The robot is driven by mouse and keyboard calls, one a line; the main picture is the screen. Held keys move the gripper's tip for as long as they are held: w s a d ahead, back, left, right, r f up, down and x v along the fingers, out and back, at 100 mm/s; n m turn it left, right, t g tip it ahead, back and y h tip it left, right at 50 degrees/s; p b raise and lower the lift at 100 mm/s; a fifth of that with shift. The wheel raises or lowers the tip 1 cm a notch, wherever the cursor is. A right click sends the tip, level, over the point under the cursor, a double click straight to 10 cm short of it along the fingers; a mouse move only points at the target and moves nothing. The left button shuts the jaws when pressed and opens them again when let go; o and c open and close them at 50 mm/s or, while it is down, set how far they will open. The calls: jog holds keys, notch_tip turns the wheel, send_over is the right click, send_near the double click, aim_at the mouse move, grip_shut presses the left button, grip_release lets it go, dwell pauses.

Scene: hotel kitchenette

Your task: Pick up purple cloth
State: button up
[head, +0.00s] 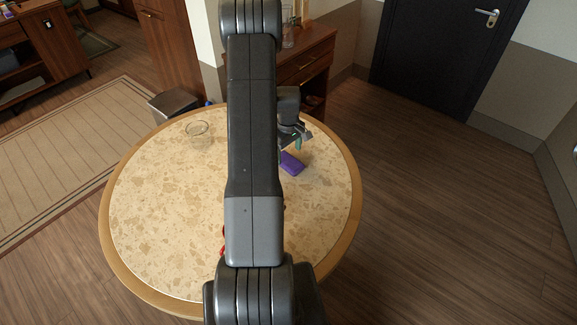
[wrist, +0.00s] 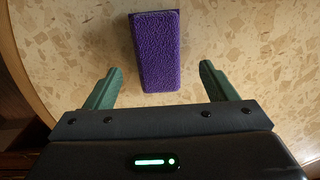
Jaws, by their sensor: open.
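The purple cloth (head: 291,163) lies on the round table (head: 160,220), right of my arm in the head view. It looks like a folded, rough-textured block in the wrist view (wrist: 156,52). My gripper (wrist: 158,80) is open, with one green finger to each side of the cloth's near end. The fingers are apart from the cloth, and nothing is held. In the head view my gripper (head: 297,143) hangs just behind the cloth. How high it is above the table I cannot tell.
A clear glass bowl (head: 198,130) stands on the table's back left. A red thing (head: 223,240) is mostly hidden behind my arm. A wooden cabinet (head: 305,65) stands behind the table. The tabletop around the cloth is clear.

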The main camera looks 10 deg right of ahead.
aim_at(289, 161)
jog(key=f+b, duration=0.1)
jog(key=f, duration=0.3)
jog(key=shift+d+f, duration=0.15)
jog(key=shift+d, duration=0.05)
jog(key=c, duration=1.1)
jog(key=shift+o, duration=0.2)
notch_tip(289, 161, up, 10)
jog(key=b, duration=0.1)
jog(key=shift+b, duration=0.4)
